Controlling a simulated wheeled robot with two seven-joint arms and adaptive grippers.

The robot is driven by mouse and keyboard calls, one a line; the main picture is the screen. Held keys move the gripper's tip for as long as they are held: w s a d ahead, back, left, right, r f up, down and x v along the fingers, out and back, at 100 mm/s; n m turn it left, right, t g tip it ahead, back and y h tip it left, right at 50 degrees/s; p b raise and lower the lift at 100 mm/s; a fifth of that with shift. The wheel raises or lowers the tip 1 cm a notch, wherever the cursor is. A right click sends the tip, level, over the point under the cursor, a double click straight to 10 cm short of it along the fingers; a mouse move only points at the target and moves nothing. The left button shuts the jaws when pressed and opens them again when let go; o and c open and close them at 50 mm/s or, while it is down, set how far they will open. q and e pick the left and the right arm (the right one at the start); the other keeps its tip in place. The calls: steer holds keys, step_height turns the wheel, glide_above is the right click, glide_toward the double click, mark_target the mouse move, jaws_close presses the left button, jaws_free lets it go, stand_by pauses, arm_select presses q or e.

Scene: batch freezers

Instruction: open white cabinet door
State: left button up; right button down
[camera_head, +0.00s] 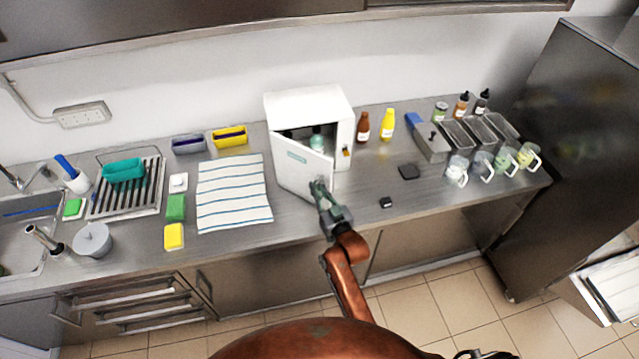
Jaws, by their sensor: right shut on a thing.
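The white cabinet (305,103) stands on the steel counter against the wall. Its door (297,172) is partly open, swung out toward me with its free edge on the right. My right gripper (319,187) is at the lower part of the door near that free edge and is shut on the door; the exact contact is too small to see. A pale green bottle (317,141) shows inside through the gap above the door. The rest of the interior is hidden. My left gripper is not in view.
A striped towel (233,193) lies left of the cabinet. The counter (355,196) just right of the door is bare.

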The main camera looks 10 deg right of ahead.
steer(key=shift+s+d+f, duration=0.1)
steer(key=shift+d+f, duration=0.05)
steer(key=c, duration=2.5)
jaws_free()
steer(key=shift+c, duration=0.2)
steer(key=o, duration=0.3)
steer(key=shift+s+d, duration=0.1)
steer(key=shift+s, duration=0.05)
steer(key=shift+o, duration=0.7)
steer(key=shift+a, duration=0.2)
steer(key=v, duration=1.1)
steer(key=shift+s, duration=0.4)
steer(key=shift+d, duration=0.15)
steer(key=shift+c, duration=0.4)
